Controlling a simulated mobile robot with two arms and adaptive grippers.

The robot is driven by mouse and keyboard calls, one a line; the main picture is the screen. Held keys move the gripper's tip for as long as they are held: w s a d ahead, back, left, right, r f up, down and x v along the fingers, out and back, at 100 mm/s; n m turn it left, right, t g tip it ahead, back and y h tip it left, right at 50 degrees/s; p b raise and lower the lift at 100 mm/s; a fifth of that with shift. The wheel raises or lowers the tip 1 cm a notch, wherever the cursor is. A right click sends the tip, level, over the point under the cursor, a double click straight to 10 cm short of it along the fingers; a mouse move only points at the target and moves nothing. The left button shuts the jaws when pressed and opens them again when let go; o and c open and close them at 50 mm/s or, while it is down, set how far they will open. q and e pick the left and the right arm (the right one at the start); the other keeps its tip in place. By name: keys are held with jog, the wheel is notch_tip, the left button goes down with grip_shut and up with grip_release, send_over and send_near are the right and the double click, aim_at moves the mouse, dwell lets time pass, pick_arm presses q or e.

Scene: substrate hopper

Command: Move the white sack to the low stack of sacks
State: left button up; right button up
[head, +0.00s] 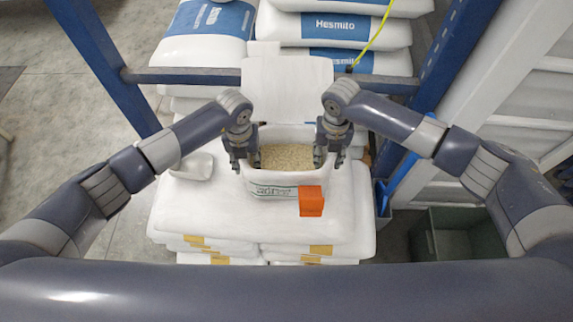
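A white open-topped sack or tub (262,187) filled with beige granules (287,157) sits on the front stack of white sacks (180,218). It has dark print on its front. My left gripper (245,165) points down at its left rim, and my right gripper (330,163) points down at its right rim. The fingers of both look apart, one on each side of the rim; I cannot tell whether they touch it. Behind stands another stack of white sacks with blue labels (345,30).
An orange block (311,201) is at the front right of the open sack. A white scoop-like piece (192,167) lies to its left. A blue frame with a grey crossbar (190,76) stands behind. A grey-green crate (455,240) is on the floor at right.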

pick_arm(q)
jog(key=shift+f, duration=0.25)
pick_arm(e)
jog(key=shift+f, duration=0.25)
pick_arm(q)
grip_shut()
pick_arm(e)
grip_shut()
pick_arm(q)
jog(key=shift+w+r, duration=0.1)
jog(key=shift+r, duration=0.15)
pick_arm(e)
jog(key=shift+w+r, duration=0.15)
jog(key=shift+r, duration=0.1)
